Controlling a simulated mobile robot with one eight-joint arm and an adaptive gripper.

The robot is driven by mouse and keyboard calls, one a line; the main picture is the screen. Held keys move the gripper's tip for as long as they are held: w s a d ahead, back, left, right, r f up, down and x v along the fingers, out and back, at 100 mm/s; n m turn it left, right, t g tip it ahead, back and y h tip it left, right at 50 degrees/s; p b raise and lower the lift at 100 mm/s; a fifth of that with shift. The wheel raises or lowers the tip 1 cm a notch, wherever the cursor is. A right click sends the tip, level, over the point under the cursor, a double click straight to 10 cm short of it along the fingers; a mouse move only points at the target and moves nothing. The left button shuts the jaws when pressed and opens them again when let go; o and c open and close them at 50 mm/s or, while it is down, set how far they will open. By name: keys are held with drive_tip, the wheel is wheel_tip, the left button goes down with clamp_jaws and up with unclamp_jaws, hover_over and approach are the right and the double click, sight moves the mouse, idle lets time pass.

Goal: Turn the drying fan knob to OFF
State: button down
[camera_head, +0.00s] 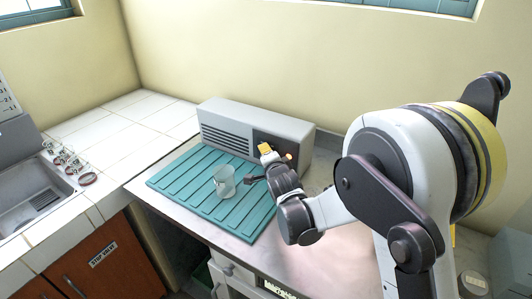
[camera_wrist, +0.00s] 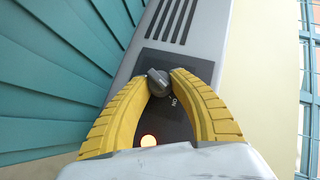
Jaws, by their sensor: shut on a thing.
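The drying fan (camera_head: 236,112) is a long grey box with a louvred vent and a dark control panel, standing at the back of the counter. In the wrist view its dark round knob (camera_wrist: 158,82) sits on the panel, with an ON label beside it and an orange-red light (camera_wrist: 148,141) glowing below. My gripper (camera_head: 277,153) is at the fan's right end, its yellow fingers on both sides of the knob. In the wrist view my gripper (camera_wrist: 160,77) is shut on the knob. No OFF label can be read. The knob is hidden in the head view.
A teal ribbed mat (camera_head: 190,185) lies in front of the fan, with a clear glass beaker (camera_head: 224,181) on it, close to my arm. A sink (camera_head: 40,190) and several small round glass items (camera_head: 66,160) are at the left. The white tiled counter (camera_head: 115,130) is mostly clear.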

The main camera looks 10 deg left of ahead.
drive_tip(key=shift+a+r+n+g+h+p, duration=0.1)
drive_tip(key=shift+r+n+g+h+p, duration=0.2)
drive_tip(key=shift+n+g+h+p, duration=0.5)
drive_tip(key=shift+a+n+g+h+p, duration=0.1)
drive_tip(key=shift+n+g+h+p, duration=0.45)
drive_tip(key=shift+h+p, duration=0.6)
drive_tip(key=shift+w+a+n+g+h+p, duration=0.1)
drive_tip(key=shift+n+g+h+p, duration=0.35)
drive_tip(key=shift+n+h+p, duration=0.55)
drive_tip(key=shift+f+n+g+h, duration=0.1)
drive_tip(key=shift+n+g+h, duration=0.4)
drive_tip(key=shift+h, duration=0.75)
drive_tip(key=c, duration=1.4)
unclamp_jaws()
